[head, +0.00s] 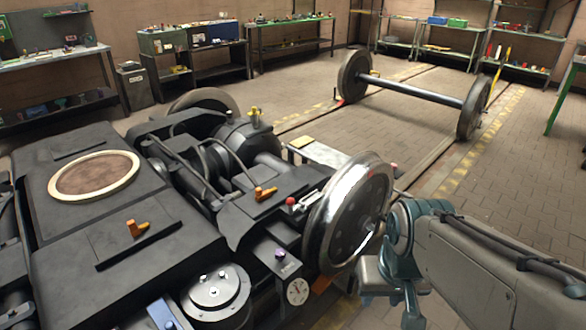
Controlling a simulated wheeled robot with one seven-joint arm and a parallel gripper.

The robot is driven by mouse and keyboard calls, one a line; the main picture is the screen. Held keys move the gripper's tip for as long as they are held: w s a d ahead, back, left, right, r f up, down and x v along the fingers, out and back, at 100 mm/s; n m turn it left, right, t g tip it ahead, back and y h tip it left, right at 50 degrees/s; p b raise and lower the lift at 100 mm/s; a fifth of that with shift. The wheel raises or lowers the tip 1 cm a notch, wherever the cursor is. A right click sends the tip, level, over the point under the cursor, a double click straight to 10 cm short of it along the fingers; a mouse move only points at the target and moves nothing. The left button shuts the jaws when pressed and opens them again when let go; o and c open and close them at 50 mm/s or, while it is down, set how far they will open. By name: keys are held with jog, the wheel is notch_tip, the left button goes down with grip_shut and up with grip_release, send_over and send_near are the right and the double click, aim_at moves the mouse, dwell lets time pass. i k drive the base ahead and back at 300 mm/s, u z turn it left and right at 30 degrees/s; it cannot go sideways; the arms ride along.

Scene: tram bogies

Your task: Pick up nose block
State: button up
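I cannot make out for certain which part is the nose block. The dark bogie (70,240) fills the left and middle of the head view. Small orange pieces sit on it, one on the flat frame (136,229) and one near the wheel (264,193). A yellow piece (254,116) stands farther back. My gripper (392,300) is low at the right, beside the shiny near wheel (350,215) and apart from the orange pieces. Its fingers are partly hidden and small, so I cannot tell whether it is open or holds anything.
A loose wheelset (415,90) stands on the rails at the back. Workbenches and shelves with tools (290,25) line the far wall. A grey bin (135,85) stands at the back left. The brick floor (500,180) on the right is clear.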

aim_at(260, 195)
jog(key=z, duration=0.05)
jog(key=i, duration=0.7)
jog(key=u, duration=0.7)
jog(key=i, duration=0.55)
jog(key=u, duration=0.55)
